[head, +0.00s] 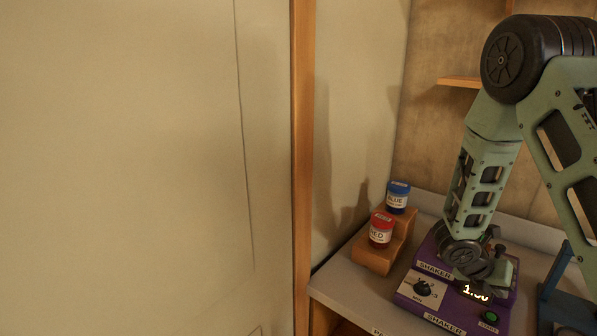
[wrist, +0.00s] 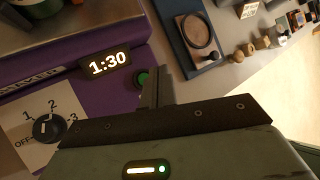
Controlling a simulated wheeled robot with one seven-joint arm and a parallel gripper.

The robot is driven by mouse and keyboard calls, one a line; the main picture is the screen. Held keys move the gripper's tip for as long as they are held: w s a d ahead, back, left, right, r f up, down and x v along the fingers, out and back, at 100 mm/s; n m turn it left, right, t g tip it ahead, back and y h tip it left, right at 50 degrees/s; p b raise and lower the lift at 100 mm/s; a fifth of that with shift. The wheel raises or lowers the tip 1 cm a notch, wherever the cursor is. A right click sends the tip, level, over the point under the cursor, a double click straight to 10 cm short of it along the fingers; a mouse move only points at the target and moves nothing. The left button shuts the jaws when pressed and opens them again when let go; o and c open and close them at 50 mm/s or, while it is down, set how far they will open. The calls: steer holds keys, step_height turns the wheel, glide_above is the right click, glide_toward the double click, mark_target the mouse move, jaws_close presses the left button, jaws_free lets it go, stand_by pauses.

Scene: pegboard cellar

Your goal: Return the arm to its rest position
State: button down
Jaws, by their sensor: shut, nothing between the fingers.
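My gripper (wrist: 158,75) shows in the wrist view with its fingers together and nothing between them. The fingertips are beside the green button (wrist: 143,78) of the purple shaker (wrist: 100,82); I cannot tell whether they touch it. In the head view my green arm comes down from the upper right, bent, with its wrist (head: 463,255) over the shaker (head: 418,305). The arm's end hides part of the shaker and its display. In the wrist view the display (wrist: 109,63) reads 1:30. A black dial (wrist: 47,128) sits left of it.
A red-lidded jar (head: 380,230) and a blue-lidded jar (head: 398,198) stand on a wooden step (head: 372,261) left of the shaker. A dark blue stand (head: 565,308) is at right. Several wooden-handled items (wrist: 262,43) line the counter. A wall and wooden post (head: 302,150) are at left.

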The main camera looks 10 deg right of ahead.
steer(key=a+r+m+y+b, duration=0.1)
steer(key=a+r+m, duration=0.15)
steer(key=a, duration=0.35)
steer(key=a+r+m+y+b, duration=0.1)
steer(key=a+m, duration=0.2)
steer(key=a, duration=0.4)
steer(key=s+a+r+m+y, duration=0.2)
steer(key=s+a+m, duration=0.2)
steer(key=a, duration=0.4)
steer(key=s+a+r+m+y+b, duration=0.1)
steer(key=s+a+r+m+y, duration=0.2)
steer(key=s+a, duration=0.4)
steer(key=s+a+r+m+t+y+b, duration=0.1)
steer(key=s+a+m, duration=0.3)
steer(key=a, duration=0.6)
steer(key=shift+s+a+r+m+y, duration=0.4)
steer(key=shift+s+r+y, duration=0.4)
steer(key=shift+s, duration=0.3)
stand_by(3.1)
